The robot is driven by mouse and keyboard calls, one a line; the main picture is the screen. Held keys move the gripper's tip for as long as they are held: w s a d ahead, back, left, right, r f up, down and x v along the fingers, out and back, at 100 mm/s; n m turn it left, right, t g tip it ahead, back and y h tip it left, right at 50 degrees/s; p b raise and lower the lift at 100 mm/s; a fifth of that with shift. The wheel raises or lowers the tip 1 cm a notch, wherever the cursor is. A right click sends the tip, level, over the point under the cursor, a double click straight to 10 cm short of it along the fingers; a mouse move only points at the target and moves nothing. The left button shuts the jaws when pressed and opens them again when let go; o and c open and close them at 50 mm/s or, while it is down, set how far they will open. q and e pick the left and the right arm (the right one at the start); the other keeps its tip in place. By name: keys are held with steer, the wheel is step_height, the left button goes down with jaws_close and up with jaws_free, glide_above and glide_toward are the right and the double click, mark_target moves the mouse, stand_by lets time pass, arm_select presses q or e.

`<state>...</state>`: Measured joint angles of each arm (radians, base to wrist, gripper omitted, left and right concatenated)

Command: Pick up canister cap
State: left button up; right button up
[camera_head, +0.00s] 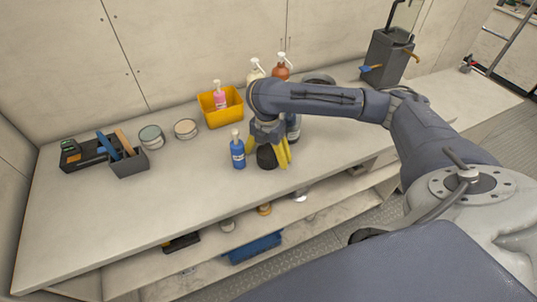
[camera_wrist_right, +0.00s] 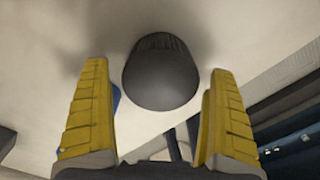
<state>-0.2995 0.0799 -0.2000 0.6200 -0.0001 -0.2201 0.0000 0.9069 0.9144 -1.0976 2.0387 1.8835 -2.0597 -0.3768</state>
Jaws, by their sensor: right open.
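The canister cap (camera_wrist_right: 161,75) is a dark grey, round piece with a ridged side. In the right wrist view it sits between the two yellow fingers of my right gripper (camera_wrist_right: 155,120), with a gap on each side. In the head view the cap (camera_head: 266,157) is low between the fingers of my right gripper (camera_head: 270,155), over the counter near its front edge. The right gripper is open and points down. Whether the cap rests on the counter is hard to tell. My left gripper is not in view.
A blue bottle (camera_head: 238,152) stands close to the left of my right gripper. A yellow bin (camera_head: 221,112) with a pink bottle is behind it. Two round tins (camera_head: 186,128) and a grey caddy (camera_head: 129,162) stand farther left. The front left counter is clear.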

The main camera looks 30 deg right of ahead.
mark_target(268, 153)
steer(key=shift+f, duration=0.15)
steer(key=c, duration=1.2)
steer(key=shift+o, duration=0.2)
steer(key=shift+r, duration=0.2)
step_height(268, 153, up, 20)
steer(key=shift+f, duration=0.15)
steer(key=shift+f, duration=0.1)
stand_by(0.4)
